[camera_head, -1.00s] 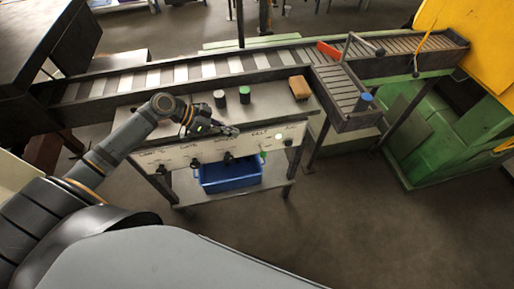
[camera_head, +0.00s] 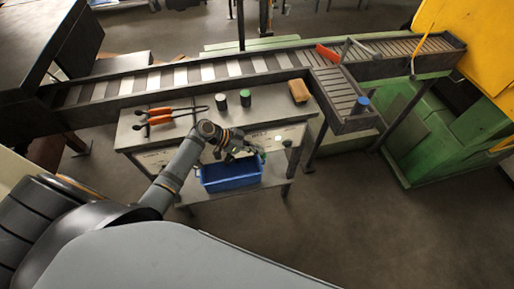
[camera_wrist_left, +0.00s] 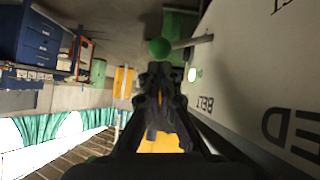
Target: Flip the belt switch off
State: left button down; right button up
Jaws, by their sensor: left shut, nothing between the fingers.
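The belt switch is a metal lever with a green ball (camera_wrist_left: 160,48), sticking out from the pale panel (camera_wrist_left: 245,60) beside the printed word BELT. A white lamp (camera_wrist_left: 192,74) sits near it. My left gripper (camera_wrist_left: 160,72) is shut and empty, its tips just short of the green ball in the wrist view; I cannot tell whether they touch. In the head view my left gripper (camera_head: 250,151) is in front of the panel, close to the green ball (camera_head: 263,157), and my arm hides part of the panel. My right gripper is not in view.
The bench top holds orange-handled tongs (camera_head: 160,112), a dark cylinder (camera_head: 221,101), a green-topped cylinder (camera_head: 245,97) and a tan block (camera_head: 299,90). A blue bin (camera_head: 230,178) is on the shelf below. A conveyor (camera_head: 207,72) runs behind. Floor at right front is clear.

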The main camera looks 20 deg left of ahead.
pick_arm(q)
jog(key=shift+f, duration=0.2)
dwell(0.3)
jog(key=shift+s+d+f+t+b, duration=0.1)
jog(key=shift+s+d+t+b, duration=0.1)
jog(key=shift+t+b, duration=0.15)
jog(key=shift+f+m+y, duration=0.1)
jog(key=shift+m+y, duration=0.2)
jog(key=shift+s+d+f+m+t+y+b, duration=0.2)
jog(key=shift+s+f+m+t+y+b, duration=0.4)
jog(key=shift+b, duration=1.7)
jog(key=shift+s+d+f+m+t+y+b, duration=0.1)
jog(key=shift+d+f+m+t+y+b, duration=0.2)
jog(key=shift+f+m+t+b, duration=1.35)
jog(key=shift+s+d+f+n+t+y+b, duration=0.15)
jog(key=shift+s+f+n+t+y+b, duration=0.25)
jog(key=shift+b, duration=2.55)
jog(key=shift+w+r, duration=0.1)
